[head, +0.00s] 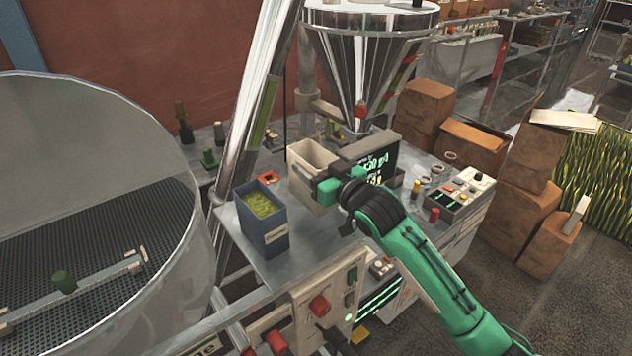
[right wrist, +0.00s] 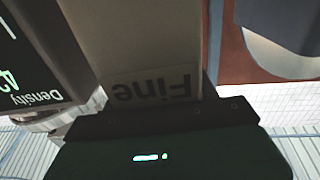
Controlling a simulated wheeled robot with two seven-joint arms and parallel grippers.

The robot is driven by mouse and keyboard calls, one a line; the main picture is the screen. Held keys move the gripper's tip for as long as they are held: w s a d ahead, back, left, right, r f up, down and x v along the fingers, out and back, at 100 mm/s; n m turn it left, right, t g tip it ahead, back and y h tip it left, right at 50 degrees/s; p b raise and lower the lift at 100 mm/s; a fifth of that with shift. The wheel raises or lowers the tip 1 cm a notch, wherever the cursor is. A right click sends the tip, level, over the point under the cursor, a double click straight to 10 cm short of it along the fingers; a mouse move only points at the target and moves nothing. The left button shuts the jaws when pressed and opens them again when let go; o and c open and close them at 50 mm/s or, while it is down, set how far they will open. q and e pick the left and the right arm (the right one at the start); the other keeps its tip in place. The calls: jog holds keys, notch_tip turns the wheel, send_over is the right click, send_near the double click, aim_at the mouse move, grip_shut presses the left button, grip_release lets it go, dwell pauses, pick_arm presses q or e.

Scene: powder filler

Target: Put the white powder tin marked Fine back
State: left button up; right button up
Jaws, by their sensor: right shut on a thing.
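The white powder tin (head: 306,176) is an open, upright box on the steel worktop, beneath and in front of the hopper cone. Its label reads "Fine", upside down in the right wrist view, where the tin (right wrist: 135,45) fills the upper middle. My right gripper (head: 328,187) is shut on the tin from its right side. I cannot tell whether the tin's base touches the worktop, since the gripper and blue tin hide part of it. My left gripper is not in view.
A blue tin (head: 277,238) of green powder stands left of the white tin. A display (head: 385,160), reading "Density" in the wrist view (right wrist: 30,80), is close to the right. The steel hopper (head: 360,60) hangs above. The worktop (head: 300,262) is bare in front.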

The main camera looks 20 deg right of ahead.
notch_tip(320, 180, down, 5)
jog(key=shift+p, duration=0.55)
jog(key=shift+f, duration=0.3)
jog(key=shift+f, duration=0.15)
jog(key=o, duration=1.3)
jog(key=shift+c, duration=0.2)
jog(key=shift+s+d, duration=0.15)
jog(key=shift+s, duration=0.2)
jog(key=b+v, duration=0.4)
jog(key=v, duration=0.7)
